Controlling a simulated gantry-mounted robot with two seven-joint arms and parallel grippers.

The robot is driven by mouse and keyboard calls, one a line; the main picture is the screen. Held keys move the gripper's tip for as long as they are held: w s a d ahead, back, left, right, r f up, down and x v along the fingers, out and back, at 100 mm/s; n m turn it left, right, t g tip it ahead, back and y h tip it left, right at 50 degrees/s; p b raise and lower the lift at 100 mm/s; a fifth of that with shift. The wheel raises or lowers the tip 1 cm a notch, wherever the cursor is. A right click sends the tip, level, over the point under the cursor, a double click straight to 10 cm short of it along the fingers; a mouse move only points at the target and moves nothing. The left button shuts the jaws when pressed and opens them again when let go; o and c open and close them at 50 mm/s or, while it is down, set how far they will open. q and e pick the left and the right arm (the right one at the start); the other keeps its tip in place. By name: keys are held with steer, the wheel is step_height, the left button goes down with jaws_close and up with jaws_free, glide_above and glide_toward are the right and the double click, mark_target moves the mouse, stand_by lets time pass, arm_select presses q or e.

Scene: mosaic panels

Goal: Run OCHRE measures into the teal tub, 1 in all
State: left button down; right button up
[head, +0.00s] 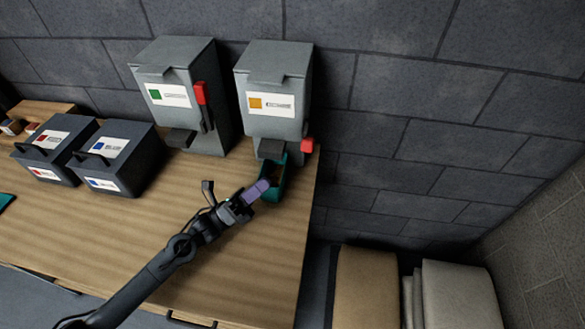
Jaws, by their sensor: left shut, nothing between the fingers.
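The grey dispenser with the ochre label (272,102) stands at the right end of the table, against the wall. Its red lever knob (307,145) sits low on its right side. The teal tub (275,186) stands below its dark spout (270,149). A brownish patch shows inside the tub; I cannot tell whether it is contents. My left gripper (260,188), with purple fingers, is shut and empty at the tub's left side. Its fingertips overlap the tub's edge in the picture; I cannot tell whether they touch. My right gripper is not in view.
A second grey dispenser with a green label (168,95) stands to the left, its red knob (201,93) high. Dark bins with red (45,150) and blue (117,158) labels stand further left. The wooden table (90,230) is clear in front. Its right edge lies close to the tub.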

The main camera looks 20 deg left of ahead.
arm_select(q)
steer(key=shift+r, duration=0.1)
stand_by(0.3)
steer(key=p, duration=0.1)
glide_toward(310, 140)
steer(key=w+d, duration=0.2)
steer(key=d, duration=0.1)
steer(key=shift+w+r, duration=0.15)
steer(key=shift+r, duration=0.2)
